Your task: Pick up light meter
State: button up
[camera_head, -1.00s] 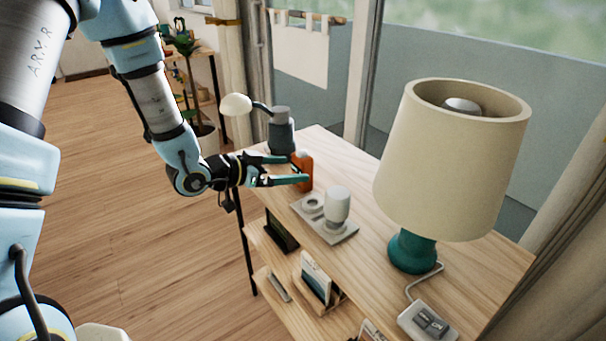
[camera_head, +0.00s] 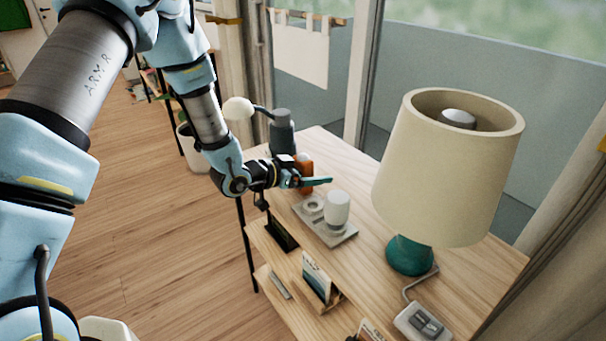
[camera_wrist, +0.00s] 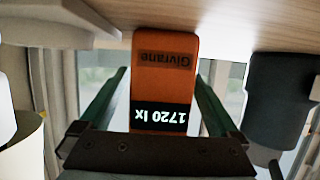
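The light meter is an orange block (camera_head: 305,169) standing on the wooden shelf top, partly hidden behind my gripper in the head view. In the wrist view, which is upside down, the orange light meter (camera_wrist: 164,58) shows "Givrane" and a black display reading "1720 lx". My gripper (camera_head: 318,179) is open, low over the shelf top. In the wrist view my gripper (camera_wrist: 161,80) has one finger on each side of the meter, with narrow gaps visible.
A dark grey bottle-like object (camera_head: 282,135) stands close behind the meter; it also shows in the wrist view (camera_wrist: 278,100). A pale tray (camera_head: 341,236) with a white cup-like piece (camera_head: 337,207) is in front. A large lamp (camera_head: 445,165) stands to the right.

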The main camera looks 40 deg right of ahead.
grip_shut()
dwell(0.6)
jog(key=shift+r, duration=0.1)
